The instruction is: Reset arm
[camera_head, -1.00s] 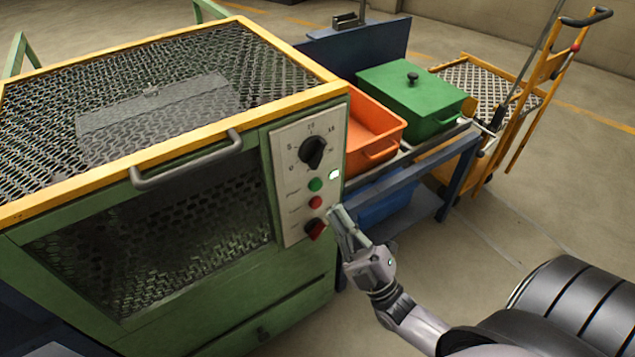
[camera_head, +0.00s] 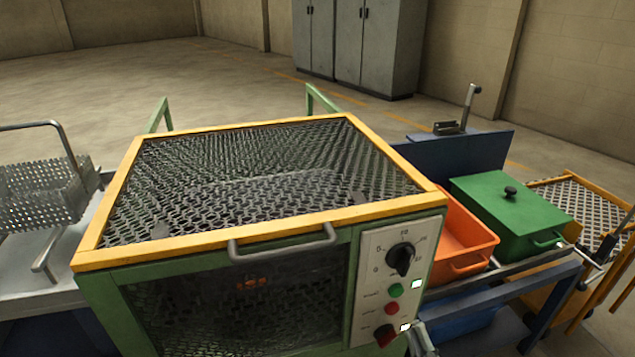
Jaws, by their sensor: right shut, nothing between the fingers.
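My right gripper (camera_head: 420,338) is at the bottom edge of the picture, just right of the furnace control panel (camera_head: 372,270). Its fingers are shut and empty; most of the arm is cut off. I cannot tell whether it touches the panel edge. The green furnace with a yellow mesh-topped frame (camera_head: 268,227) fills the middle. Its panel has a black dial (camera_head: 400,259), a green button (camera_head: 396,290), a red button (camera_head: 390,309) and a red-black switch (camera_head: 385,335). Two small white lights glow. My left gripper is not in view.
An orange bin (camera_head: 462,240) and a lidded green box (camera_head: 510,215) stand on a blue bench to the right. A yellow cart (camera_head: 572,190) is beyond. A perforated metal basket (camera_head: 40,200) sits at left. Grey cabinets (camera_head: 360,45) stand behind open floor.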

